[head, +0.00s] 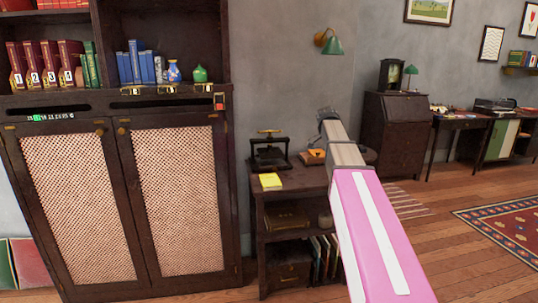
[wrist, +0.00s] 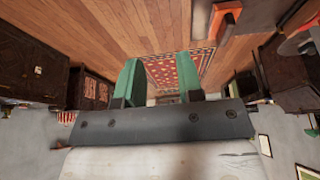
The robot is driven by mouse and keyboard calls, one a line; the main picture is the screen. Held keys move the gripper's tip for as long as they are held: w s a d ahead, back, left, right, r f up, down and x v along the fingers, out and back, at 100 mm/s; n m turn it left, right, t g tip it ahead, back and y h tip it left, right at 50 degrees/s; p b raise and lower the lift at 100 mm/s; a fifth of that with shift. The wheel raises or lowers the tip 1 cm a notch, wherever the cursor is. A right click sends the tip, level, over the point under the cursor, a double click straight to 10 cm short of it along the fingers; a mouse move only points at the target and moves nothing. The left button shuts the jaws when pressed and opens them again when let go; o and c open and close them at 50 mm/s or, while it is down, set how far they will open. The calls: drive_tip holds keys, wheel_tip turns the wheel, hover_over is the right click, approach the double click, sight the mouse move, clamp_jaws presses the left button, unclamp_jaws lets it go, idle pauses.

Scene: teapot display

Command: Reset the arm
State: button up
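My arm reaches up from the lower right of the head view, with a pink link and a grey section. My gripper (head: 327,116) is at its far end, above and behind the small dark shelf table, and looks small there. In the wrist view my gripper (wrist: 159,76) shows two green fingers standing well apart. Nothing is between them; only the distant rug and floor show through the gap. The wrist view is upside down, with the floor at the top.
A tall dark cabinet (head: 112,120) with books, a vase and a green pot stands left. The small shelf table (head: 303,181) holds a black press (head: 269,152) and yellow notes (head: 270,181). A writing desk (head: 390,140) stands farther back. Open floor (head: 450,250) lies right, with a red rug (head: 510,228).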

drive_tip(key=s+a+f+n+y, duration=0.1)
drive_tip(key=s+a+f+n, duration=0.2)
drive_tip(key=s+f, duration=0.6)
drive_tip(key=s+a+f+n+y, duration=0.2)
drive_tip(key=s+a+f+n, duration=0.2)
drive_tip(key=f, duration=1)
drive_tip(key=s+a+f+n+y, duration=0.1)
drive_tip(key=s+a+f+n, duration=0.2)
drive_tip(key=s+f+n, duration=0.5)
drive_tip(key=s+f, duration=0.4)
drive_tip(key=s, duration=0.1)
drive_tip(key=shift+s+a+f+n+g, duration=0.25)
drive_tip(key=shift+s+f+n+g, duration=0.05)
drive_tip(key=shift+n+g, duration=0.1)
